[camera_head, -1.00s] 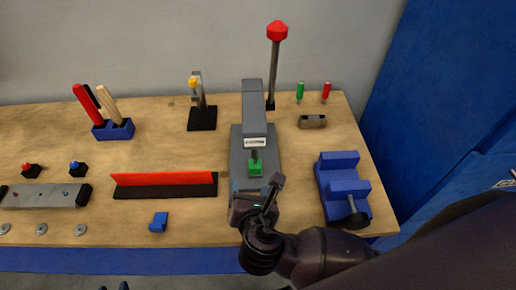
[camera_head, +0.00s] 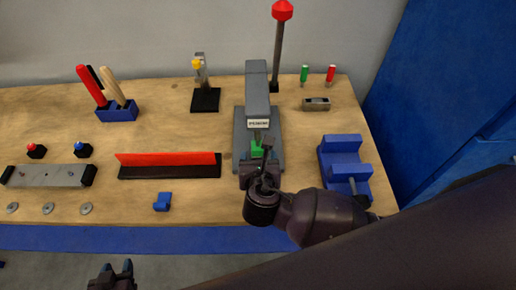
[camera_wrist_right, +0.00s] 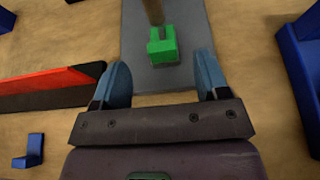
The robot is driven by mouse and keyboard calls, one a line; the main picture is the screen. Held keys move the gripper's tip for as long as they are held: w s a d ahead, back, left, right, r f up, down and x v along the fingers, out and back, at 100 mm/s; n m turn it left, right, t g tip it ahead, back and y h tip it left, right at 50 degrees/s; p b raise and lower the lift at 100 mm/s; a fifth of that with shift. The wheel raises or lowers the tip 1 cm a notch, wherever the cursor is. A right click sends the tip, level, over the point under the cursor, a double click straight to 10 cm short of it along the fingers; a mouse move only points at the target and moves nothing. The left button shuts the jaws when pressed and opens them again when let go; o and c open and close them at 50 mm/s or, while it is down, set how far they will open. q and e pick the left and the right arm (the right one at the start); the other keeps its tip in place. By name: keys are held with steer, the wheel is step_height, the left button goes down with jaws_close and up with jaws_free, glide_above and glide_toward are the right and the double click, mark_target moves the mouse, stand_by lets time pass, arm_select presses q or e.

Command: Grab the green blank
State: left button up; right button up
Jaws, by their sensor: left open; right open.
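The green blank (camera_head: 257,146) is a small block on the base of the grey press (camera_head: 275,152), below the press head. In the right wrist view the green blank (camera_wrist_right: 161,48) is near the top middle, with the press ram touching or just above it. My right gripper (camera_head: 260,166) is open in front of the press. In the wrist view its two blue fingers (camera_wrist_right: 163,68) stand apart, one either side of the line to the blank, which appears just beyond the tips. My left gripper (camera_head: 117,267) is open and empty, off the table's front edge.
A blue vise (camera_head: 343,158) stands right of the press. A red and black bar (camera_head: 170,166) and a small blue block (camera_head: 162,201) lie to the left. A post with a red top (camera_head: 278,50) rises behind the press. Bare wood lies between these.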

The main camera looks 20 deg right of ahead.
mark_target(258, 148)
steer(key=shift+x, duration=2.2)
steer(key=shift+s+f, duration=0.1)
steer(key=shift+f, duration=0.05)
steer(key=c, duration=1.1)
